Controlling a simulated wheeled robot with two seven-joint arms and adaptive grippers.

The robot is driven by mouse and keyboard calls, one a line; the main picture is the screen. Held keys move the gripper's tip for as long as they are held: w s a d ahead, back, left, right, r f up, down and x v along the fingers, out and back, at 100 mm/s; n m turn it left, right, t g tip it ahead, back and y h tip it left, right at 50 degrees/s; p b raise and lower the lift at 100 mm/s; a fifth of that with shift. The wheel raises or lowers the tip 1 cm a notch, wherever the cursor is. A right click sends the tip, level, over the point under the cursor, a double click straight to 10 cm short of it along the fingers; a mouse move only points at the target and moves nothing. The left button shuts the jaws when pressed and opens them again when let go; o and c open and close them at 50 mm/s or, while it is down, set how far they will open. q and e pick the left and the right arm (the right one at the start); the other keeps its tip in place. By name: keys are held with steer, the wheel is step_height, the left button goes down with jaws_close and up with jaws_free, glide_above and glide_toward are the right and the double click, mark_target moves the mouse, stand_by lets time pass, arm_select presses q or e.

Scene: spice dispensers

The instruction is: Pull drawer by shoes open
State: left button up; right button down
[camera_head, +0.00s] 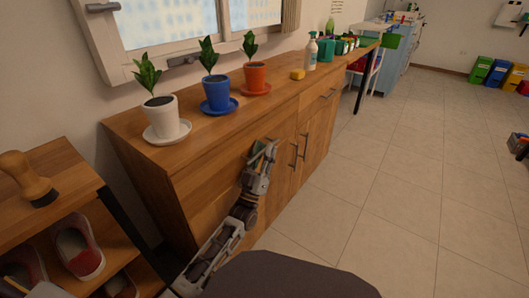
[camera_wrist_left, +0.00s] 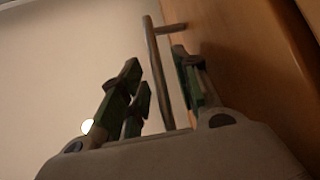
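The wooden cabinet (camera_head: 183,158) stands under the window, with the shoe rack at its left end. The cabinet's left drawer front (camera_head: 210,173) looks flush, so the drawer appears closed. My left gripper (camera_head: 263,153) is at the upper front of this drawer and hides most of its handle in the head view. In the left wrist view, the metal bar handle (camera_wrist_left: 157,70) runs between the green-padded fingers of my left gripper (camera_wrist_left: 160,88). The fingers are apart, one on each side of the bar, with gaps visible.
The shoe rack (camera_head: 60,165) holds red-and-white shoes (camera_head: 78,248) and has a wooden-handled brush (camera_head: 27,178) on top. Potted plants, a yellow sponge (camera_head: 298,74) and a spray bottle (camera_head: 311,52) stand on the cabinet top.

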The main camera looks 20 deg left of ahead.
arm_select(q)
steer(key=shift+w+r, duration=0.1)
arm_select(e)
steer(key=shift+r, duration=0.1)
arm_select(q)
steer(key=shift+c, duration=0.9)
jaws_close()
steer(key=shift+d, duration=0.15)
arm_select(e)
steer(key=shift+d, duration=0.1)
